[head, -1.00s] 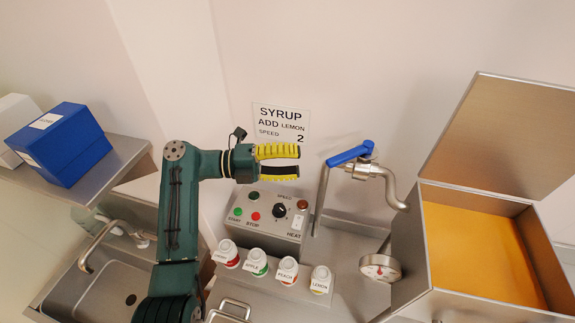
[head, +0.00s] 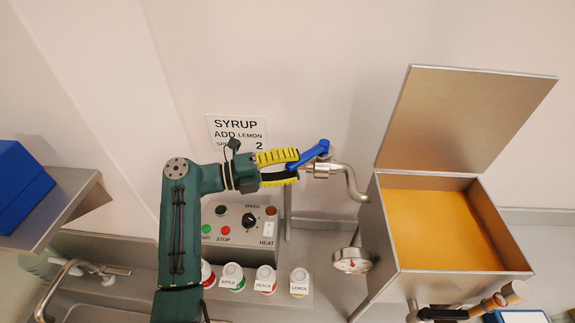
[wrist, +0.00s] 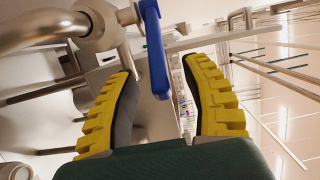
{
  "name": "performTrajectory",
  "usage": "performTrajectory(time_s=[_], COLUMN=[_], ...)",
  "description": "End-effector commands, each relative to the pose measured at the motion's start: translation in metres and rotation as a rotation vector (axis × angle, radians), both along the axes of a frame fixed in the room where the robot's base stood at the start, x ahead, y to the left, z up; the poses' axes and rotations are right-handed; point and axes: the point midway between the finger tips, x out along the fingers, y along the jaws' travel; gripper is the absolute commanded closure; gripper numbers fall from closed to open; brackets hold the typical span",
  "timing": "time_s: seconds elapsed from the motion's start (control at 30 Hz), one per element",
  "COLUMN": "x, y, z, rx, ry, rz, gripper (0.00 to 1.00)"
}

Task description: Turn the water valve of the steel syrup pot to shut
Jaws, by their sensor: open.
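My gripper (head: 298,166) is open, with yellow-and-black fingers at the valve's left side. The blue lever also shows in the wrist view (wrist: 154,50), running down between the two spread fingers. In that view neither finger clearly presses on the lever. In the head view the lever slants from upper right to lower left, partly over the fingertips.
A control box (head: 240,225) with buttons and a knob stands below my gripper. Several labelled bottles (head: 265,279) stand in front of it. A dial gauge (head: 352,262) sits on the pot's left side. A blue box (head: 18,190) is on a shelf at left.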

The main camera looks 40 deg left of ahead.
Motion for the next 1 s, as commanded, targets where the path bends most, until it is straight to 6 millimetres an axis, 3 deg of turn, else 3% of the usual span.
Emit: performTrajectory(time_s=[0.03, 0.3, 0.57, 0.8, 1.0], x=[0.0, 0.0, 0.0, 0.0, 0.0], y=[0.0, 0.0, -0.002, -0.022, -0.026], z=[0.0, 0.0, 0.001, 0.004, 0.001], rx=[0.0, -0.001, 0.0, -0.002, 0.0], ry=[0.0, -0.001, 0.0, 0.0, -0.001], rz=[0.0, 0.0, -0.001, -0.005, -0.005], gripper=[0.51, 1.0, 1.0, 1.0, 1.0])
